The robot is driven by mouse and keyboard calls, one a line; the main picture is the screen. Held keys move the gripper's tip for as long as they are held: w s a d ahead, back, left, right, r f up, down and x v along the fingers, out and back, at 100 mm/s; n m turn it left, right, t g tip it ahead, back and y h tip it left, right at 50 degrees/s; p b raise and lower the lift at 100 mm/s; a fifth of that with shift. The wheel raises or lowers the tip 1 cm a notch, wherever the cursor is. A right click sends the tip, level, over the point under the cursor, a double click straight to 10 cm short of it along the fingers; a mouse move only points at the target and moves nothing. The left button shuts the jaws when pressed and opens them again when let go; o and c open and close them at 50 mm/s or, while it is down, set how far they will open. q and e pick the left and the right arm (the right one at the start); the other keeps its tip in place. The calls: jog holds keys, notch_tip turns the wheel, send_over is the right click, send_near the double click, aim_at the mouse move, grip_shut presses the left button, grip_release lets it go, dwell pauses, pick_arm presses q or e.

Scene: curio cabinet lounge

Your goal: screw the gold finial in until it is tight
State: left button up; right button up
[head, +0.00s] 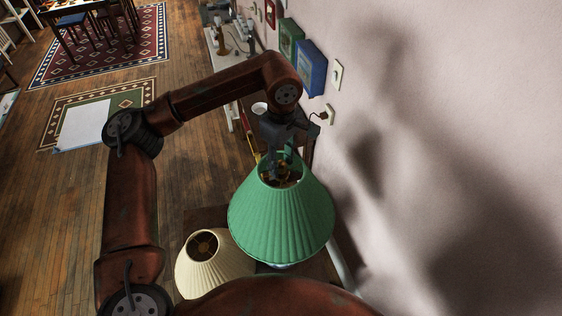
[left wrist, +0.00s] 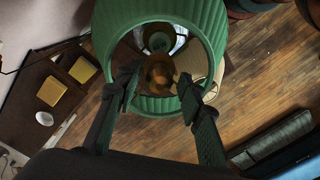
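The green pleated lampshade (head: 281,222) stands below my left gripper (head: 280,165), close to the wall. In the left wrist view the shade (left wrist: 154,12) fills the top middle, and its opening faces the camera. A gold-brown round piece (left wrist: 159,74), which looks like the finial, sits in the opening. The two fingers of my left gripper (left wrist: 158,80) stand apart on either side of it, with gaps visible. The finial's thread and seating are hidden. My right gripper is not in view.
A cream lampshade (head: 208,264) stands left of the green one. Blue (head: 311,68) and green (head: 291,38) frames, a switch plate (head: 337,75) and a plugged socket (head: 328,114) are on the wall nearby. Wooden floor (head: 190,175) lies open to the left.

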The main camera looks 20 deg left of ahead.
pick_arm(q)
jog(key=n, duration=0.6)
jog(key=shift+n, duration=0.4)
jog(key=n, duration=1.4)
jog(key=shift+b, duration=0.35)
jog(key=n, duration=0.6)
jog(key=shift+c, duration=0.7)
jog(key=shift+d, duration=0.1)
grip_shut()
